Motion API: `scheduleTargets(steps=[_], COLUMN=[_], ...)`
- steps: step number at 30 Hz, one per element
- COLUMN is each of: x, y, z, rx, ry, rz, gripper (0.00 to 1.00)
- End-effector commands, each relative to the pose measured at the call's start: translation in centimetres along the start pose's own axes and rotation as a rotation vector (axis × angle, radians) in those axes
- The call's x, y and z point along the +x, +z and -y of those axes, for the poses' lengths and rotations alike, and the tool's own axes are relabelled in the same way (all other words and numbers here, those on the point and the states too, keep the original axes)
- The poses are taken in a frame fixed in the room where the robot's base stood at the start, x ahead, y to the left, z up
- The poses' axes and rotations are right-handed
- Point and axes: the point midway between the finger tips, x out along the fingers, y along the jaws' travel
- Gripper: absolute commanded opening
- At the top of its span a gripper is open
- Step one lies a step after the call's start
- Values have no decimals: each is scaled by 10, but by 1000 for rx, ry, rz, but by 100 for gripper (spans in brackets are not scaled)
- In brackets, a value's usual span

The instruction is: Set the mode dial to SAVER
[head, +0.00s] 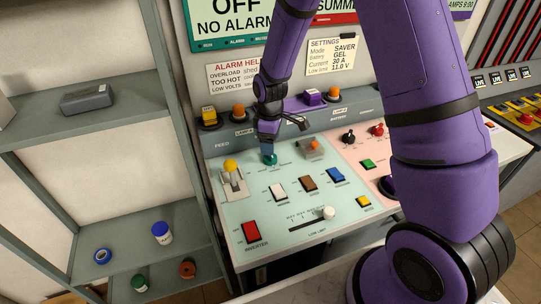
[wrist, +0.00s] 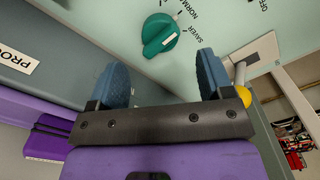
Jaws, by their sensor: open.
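The mode dial (wrist: 159,36) is a round teal knob with a raised grip bar, on the pale green panel in the wrist view. The printed words SAVER and NORM... sit beside it, with SAVER nearest; I cannot tell for sure which its pointer marks. In the head view the dial (head: 270,159) sits just below my gripper (head: 282,134). In the wrist view my gripper (wrist: 164,60) is open, its two blue-grey fingers apart and empty. The dial lies beyond the fingertips, roughly between them, and looks untouched.
A yellow-tipped lever (head: 231,167) stands left of the dial. An orange-topped control (head: 310,148) is to its right. Rocker switches, including a red one (head: 251,232), and a white slider knob (head: 327,213) lie nearer. Grey shelves (head: 110,120) stand at the left.

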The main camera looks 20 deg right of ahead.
Motion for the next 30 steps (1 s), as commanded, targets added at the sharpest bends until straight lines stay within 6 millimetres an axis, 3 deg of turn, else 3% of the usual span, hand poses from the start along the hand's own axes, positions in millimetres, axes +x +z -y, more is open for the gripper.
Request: scheduleTargets(steps=[3,10,24,30], x=[22,51,61,61], y=[1,1,0,0], z=[0,0,0,0], rx=[1,1,1,1], ry=[-3,-1,1,1], rz=[3,2,0,0], gripper=[74,74,74,30])
